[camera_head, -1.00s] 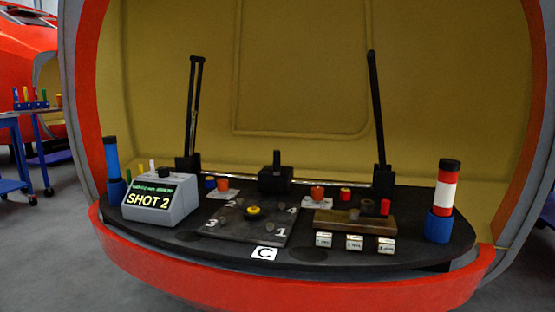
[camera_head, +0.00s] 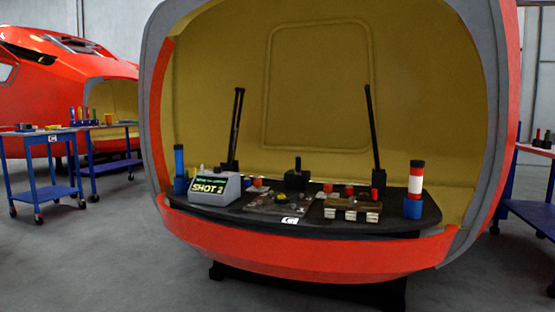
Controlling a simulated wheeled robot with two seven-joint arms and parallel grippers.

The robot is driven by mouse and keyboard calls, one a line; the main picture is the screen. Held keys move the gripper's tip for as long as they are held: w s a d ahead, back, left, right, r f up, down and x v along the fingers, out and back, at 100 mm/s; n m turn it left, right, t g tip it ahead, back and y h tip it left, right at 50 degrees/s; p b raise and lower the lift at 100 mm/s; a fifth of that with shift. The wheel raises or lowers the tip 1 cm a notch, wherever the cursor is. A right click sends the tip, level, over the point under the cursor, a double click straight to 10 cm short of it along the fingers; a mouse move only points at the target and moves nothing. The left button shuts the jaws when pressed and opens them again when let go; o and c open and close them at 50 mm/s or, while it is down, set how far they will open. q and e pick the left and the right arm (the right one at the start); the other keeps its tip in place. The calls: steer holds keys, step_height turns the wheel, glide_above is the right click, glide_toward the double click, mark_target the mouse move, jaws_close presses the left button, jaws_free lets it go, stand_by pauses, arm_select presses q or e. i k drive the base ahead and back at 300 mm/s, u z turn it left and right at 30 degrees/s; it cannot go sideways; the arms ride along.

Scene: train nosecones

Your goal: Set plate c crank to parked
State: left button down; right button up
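A dark plate (camera_head: 262,208) with a yellow knob (camera_head: 281,196) in its middle lies on the black desk inside the red nosecone. A white card marked C (camera_head: 290,220) is at the plate's front edge. The plate's numbers and any crank arm are too small to make out. A black block with an upright lever (camera_head: 297,178) stands behind the plate. Neither of my grippers is in view.
A grey box reading SHOT 2 (camera_head: 215,190) stands left of the plate, and a wooden block (camera_head: 352,205) lies right of it. A blue cylinder (camera_head: 179,161) and a red-white one (camera_head: 416,178) flank the desk. Blue carts (camera_head: 40,190) stand left. The floor in front is clear.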

mark_target(297, 169)
steer(key=u, duration=0.6)
steer(key=i, duration=1.55)
steer(key=z, duration=0.7)
